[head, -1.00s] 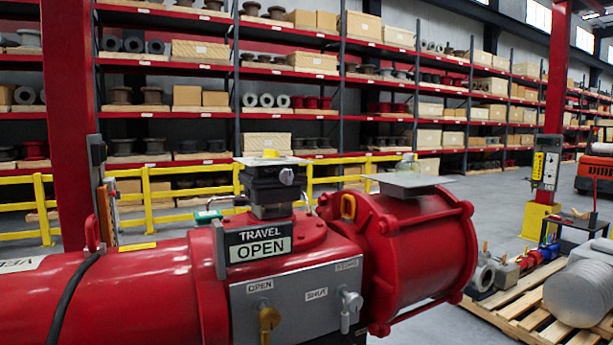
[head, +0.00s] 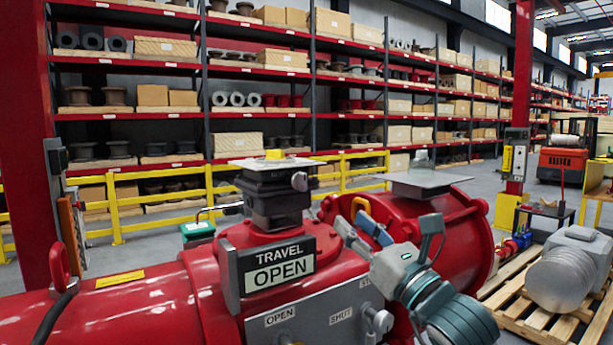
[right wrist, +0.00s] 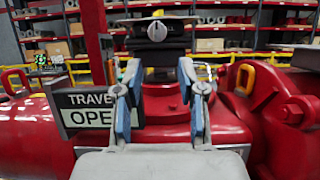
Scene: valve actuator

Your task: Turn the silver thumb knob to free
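A silver thumb knob (head: 299,181) sits on the side of the black box (head: 270,200) on top of the red actuator. In the right wrist view the round knob (right wrist: 157,31) has a raised bar standing near upright. My right gripper (head: 352,222) has come in from the lower right, right of the knob and lower. In the right wrist view its two blue-padded fingers (right wrist: 161,72) are apart with nothing between them; the knob shows beyond and above the tips, untouched. My left gripper is not in view.
The "TRAVEL OPEN" sign (head: 277,265) stands below and left of the knob. Another silver fitting (head: 379,321) is on the grey panel, partly hidden by my right arm. A flat plate (head: 420,183) tops the red cylinder. A yellow lifting eye (head: 361,207) is near my fingers.

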